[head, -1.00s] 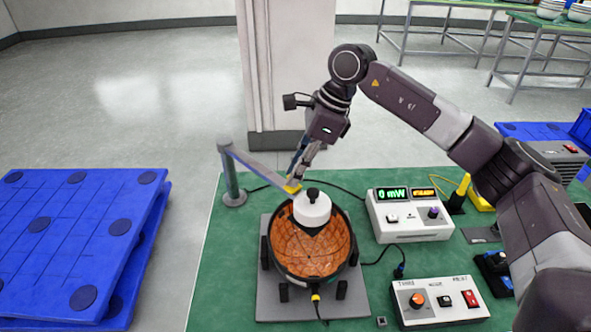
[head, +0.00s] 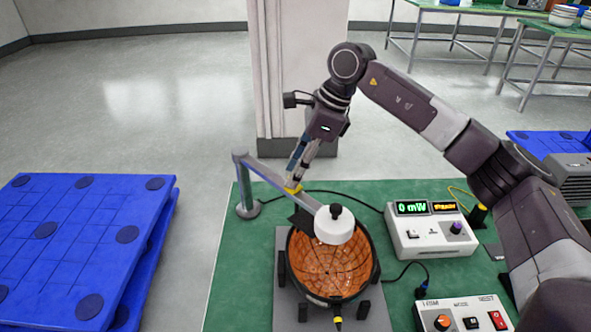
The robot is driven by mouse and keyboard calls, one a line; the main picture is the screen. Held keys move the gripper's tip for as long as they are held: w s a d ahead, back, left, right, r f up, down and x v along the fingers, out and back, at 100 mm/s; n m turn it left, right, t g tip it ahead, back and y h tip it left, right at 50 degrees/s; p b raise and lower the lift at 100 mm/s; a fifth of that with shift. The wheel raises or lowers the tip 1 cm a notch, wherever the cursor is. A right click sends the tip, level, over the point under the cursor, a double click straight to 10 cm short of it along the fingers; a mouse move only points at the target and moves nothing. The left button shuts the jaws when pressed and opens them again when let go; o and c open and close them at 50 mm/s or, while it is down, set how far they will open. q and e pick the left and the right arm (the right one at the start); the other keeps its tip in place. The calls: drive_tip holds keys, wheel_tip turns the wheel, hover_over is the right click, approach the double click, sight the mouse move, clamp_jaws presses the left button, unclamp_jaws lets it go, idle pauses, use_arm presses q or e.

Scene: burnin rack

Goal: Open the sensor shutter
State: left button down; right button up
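The white sensor head (head: 335,226) with a black knob hangs from a grey arm (head: 266,174) on a post, over the orange-lined bowl (head: 330,268). A dark shutter flap (head: 303,222) sticks out to the left of the sensor head, beside it rather than under it. A yellow tab (head: 293,188) sits by the grey arm. My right gripper (head: 292,182) reaches down to this tab, its fingers close together and seemingly shut on it. The fingertip contact is small and partly hidden. My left gripper is not in view.
A power meter (head: 432,232) reading 0 mW stands right of the bowl, with a control box (head: 464,314) in front of it. The green mat (head: 232,285) is clear on the left. Blue pallets (head: 70,245) lie farther left. A pillar (head: 290,75) stands behind.

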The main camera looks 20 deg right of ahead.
drive_tip(key=shift+a, duration=0.1)
drive_tip(key=shift+s, duration=0.15)
drive_tip(key=shift+d+r, duration=0.25)
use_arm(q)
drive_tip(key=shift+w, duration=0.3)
use_arm(e)
drive_tip(key=v, duration=1.1)
drive_tip(key=shift+r, duration=0.25)
drive_tip(key=shift+a, duration=0.1)
